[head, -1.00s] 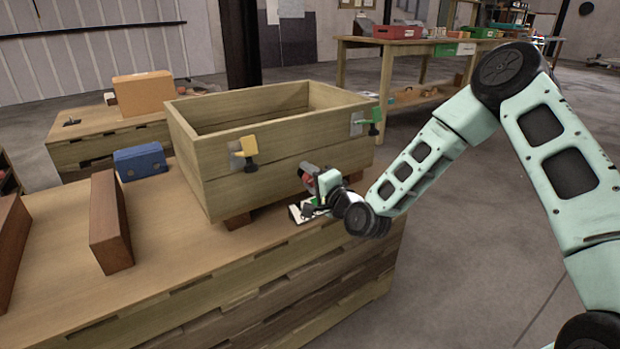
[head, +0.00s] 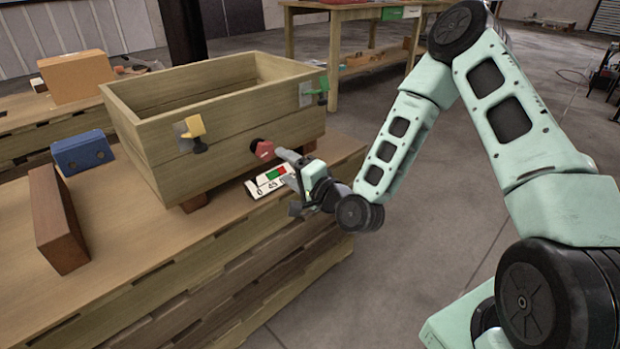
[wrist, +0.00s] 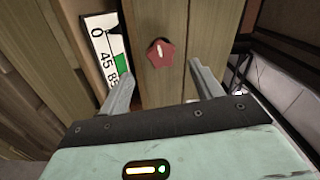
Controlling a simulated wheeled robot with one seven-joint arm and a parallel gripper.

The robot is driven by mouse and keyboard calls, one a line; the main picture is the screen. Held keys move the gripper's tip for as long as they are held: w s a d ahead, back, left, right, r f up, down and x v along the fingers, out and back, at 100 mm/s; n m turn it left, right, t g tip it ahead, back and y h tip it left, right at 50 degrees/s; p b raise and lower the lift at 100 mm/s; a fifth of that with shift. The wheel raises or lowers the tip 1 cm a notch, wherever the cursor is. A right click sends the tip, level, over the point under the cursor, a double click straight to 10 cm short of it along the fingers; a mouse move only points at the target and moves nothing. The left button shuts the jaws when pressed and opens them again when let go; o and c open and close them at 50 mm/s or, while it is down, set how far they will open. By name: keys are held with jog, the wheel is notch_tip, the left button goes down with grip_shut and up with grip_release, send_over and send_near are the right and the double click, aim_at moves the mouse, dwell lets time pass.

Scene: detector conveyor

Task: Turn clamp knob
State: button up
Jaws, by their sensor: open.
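The red clamp knob (head: 262,149) is on the front face of the wooden crate (head: 245,139), low and between the yellow and green clamps. It also shows in the wrist view (wrist: 161,53) as a star-shaped knob with a white mark, ahead of my fingers and between their lines. My gripper (head: 287,166) is open and empty, a short way in front of the knob and apart from it. Its two fingers show in the wrist view (wrist: 164,80). A white scale plate (head: 270,179) with numbers and red and green areas lies below the knob.
A yellow clamp (head: 194,128) and a green clamp (head: 322,90) stick out from the crate's face. A blue block (head: 82,152) and a brown block (head: 58,220) lie left on the wooden bench.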

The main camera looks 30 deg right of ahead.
jog(key=p+v, duration=0.2)
jog(key=v, duration=0.5)
jog(key=shift+s+p, duration=0.2)
jog(key=shift+p, duration=0.2)
jog(key=shift+d, duration=0.15)
dwell(0.4)
